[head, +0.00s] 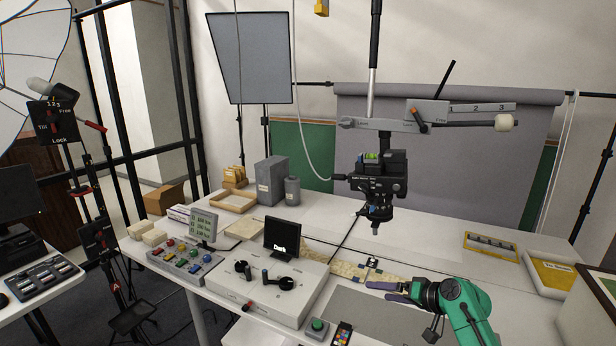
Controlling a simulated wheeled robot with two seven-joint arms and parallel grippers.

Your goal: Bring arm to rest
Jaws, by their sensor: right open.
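My right gripper (396,291) is in the lower right of the head view, at the end of a green and black arm that comes in from the lower right. It is open, its fingers pointing left above the white table (440,257). No object shows between its fingers. A yellowish patterned strip (347,271) with a small dark and light piece on it lies just behind the fingers. A dark grey mat (362,318) lies below and in front of the gripper. My left gripper is not in the view.
A camera (378,182) hangs from a stand above the table. A control box (268,288) with a small "Dark" screen (281,238) stands left of the gripper. A green button (318,325) and colour card (342,334) sit at the front edge.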

